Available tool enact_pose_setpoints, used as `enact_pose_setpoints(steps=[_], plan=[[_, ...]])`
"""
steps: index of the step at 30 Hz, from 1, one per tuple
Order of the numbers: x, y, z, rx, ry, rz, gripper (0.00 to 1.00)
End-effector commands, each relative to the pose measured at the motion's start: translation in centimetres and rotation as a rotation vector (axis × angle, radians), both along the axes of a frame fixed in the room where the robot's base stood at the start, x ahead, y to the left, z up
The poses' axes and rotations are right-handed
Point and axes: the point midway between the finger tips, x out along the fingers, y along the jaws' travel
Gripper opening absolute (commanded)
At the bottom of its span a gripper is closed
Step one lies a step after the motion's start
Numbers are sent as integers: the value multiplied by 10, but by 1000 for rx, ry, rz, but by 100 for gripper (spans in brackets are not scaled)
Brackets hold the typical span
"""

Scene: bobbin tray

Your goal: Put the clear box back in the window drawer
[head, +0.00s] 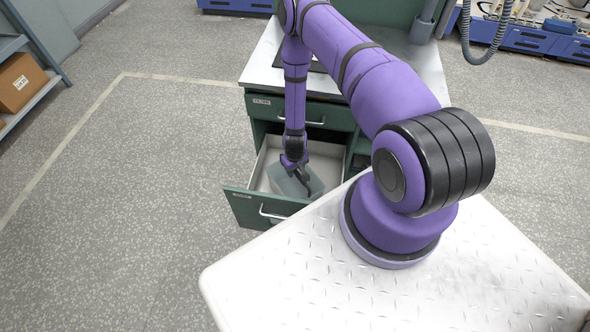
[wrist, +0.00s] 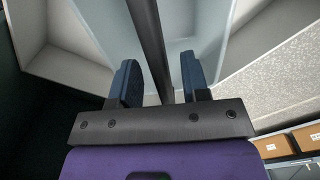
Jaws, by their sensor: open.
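The clear box (head: 281,183), pale and see-through, sits inside the pulled-out lower drawer (head: 240,203); its label is too small to read. My gripper (head: 296,167) points down into the drawer, right at the box. In the wrist view my gripper (wrist: 160,82) has its two blue fingers apart. A dark bar (wrist: 150,42) runs between them, seemingly over the box (wrist: 205,42), and I see gaps on both sides of it. Whether the box lies flat on the drawer floor is hard to tell.
The green cabinet has a shut upper drawer (head: 327,116) marked FILTER and a pale worktop (head: 262,67). My white deck is close in front of the open drawer. A shelf with a cardboard box (head: 20,82) stands at far left. The floor left of the cabinet is clear.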

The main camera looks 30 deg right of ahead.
Motion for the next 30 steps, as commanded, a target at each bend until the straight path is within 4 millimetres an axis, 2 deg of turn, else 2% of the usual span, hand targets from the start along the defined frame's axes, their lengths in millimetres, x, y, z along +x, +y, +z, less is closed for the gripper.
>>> enact_pose_setpoints(steps=[5,18,24,30], plan=[[2,0,22,-1,-2,2,42],[1,0,97,-1,-2,1,42],[0,0,115,0,0,0,42],[0,0,119,0,-1,1,42]])
